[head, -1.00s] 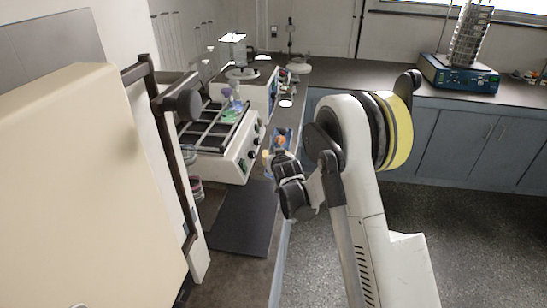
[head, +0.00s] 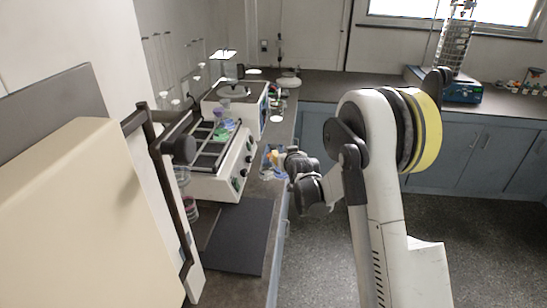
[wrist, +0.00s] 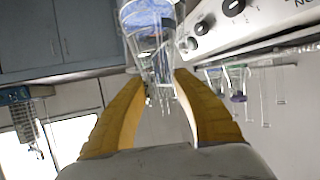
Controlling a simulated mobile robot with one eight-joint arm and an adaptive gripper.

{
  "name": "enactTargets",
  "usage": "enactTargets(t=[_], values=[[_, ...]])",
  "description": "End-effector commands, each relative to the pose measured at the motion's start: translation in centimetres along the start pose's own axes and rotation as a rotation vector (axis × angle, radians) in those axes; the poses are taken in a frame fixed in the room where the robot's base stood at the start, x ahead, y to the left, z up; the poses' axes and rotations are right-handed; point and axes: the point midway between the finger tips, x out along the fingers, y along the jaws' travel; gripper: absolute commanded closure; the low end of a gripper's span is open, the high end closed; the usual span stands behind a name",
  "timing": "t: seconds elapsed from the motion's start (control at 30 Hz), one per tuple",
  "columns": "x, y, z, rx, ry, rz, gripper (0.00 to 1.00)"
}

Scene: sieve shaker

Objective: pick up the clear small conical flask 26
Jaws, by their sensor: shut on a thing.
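My gripper (wrist: 156,76) has yellow fingers and is shut on a clear glass flask (wrist: 150,42) between its tips in the wrist view. The flask's far end looks blue, and its top is cut by the picture edge. Its number cannot be read. In the head view my gripper (head: 276,158) is at the counter's front edge, right of the white hotplate unit. The flask is small there and hard to make out against the fingers.
The white unit with knobs (head: 237,160) stands close left of my gripper, with glassware on top. A dark mat (head: 240,235) lies on the counter in front of it. A beige cabinet (head: 75,215) fills the left. The sieve shaker (head: 462,92) stands on the back counter.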

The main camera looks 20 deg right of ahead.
Motion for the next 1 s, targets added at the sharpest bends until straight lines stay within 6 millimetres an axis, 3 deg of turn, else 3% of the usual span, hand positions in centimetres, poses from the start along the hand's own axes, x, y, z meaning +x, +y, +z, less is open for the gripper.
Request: enactTargets(t=[0.4, 0.67, 1.0], values=[[-1.1, 3.8, -2.1, 0.0, 0.0, 0.001, 1.0], [-1.6, 4.8, -2.9, 0.0, 0.0, 0.001, 1.0], [-2.9, 5.2, -6.2, -0.001, 0.0, 0.0, 1.0]])
